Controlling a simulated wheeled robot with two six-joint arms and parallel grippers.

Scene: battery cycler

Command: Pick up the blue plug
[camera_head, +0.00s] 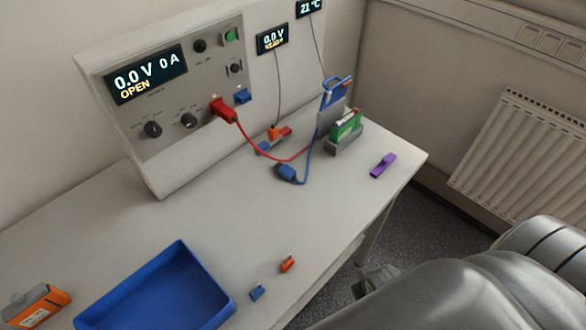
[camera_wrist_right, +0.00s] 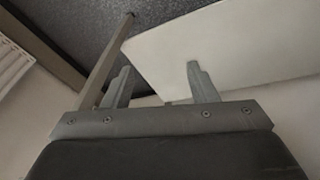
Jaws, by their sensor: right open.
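The blue plug (camera_head: 287,172) lies on the white table in the head view, at the end of a blue cable that runs back up toward the small holder with the green block. The red plug (camera_head: 223,111) sits at the front panel of the cycler, with a blue socket (camera_head: 241,97) to its right. My right gripper (camera_wrist_right: 159,66) is open in the right wrist view, with nothing between its fingers. The table corner shows beyond the fingers there; the blue plug does not show. In the head view my right arm is at the lower right, away from the plug. My left gripper is not in view.
The cycler (camera_head: 170,80) stands at the table's back. A green block in a grey holder (camera_head: 345,142) and a purple piece (camera_head: 383,165) are right of the plug. A blue tray (camera_head: 178,243) and small orange and blue pieces lie in front. The table's middle is clear.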

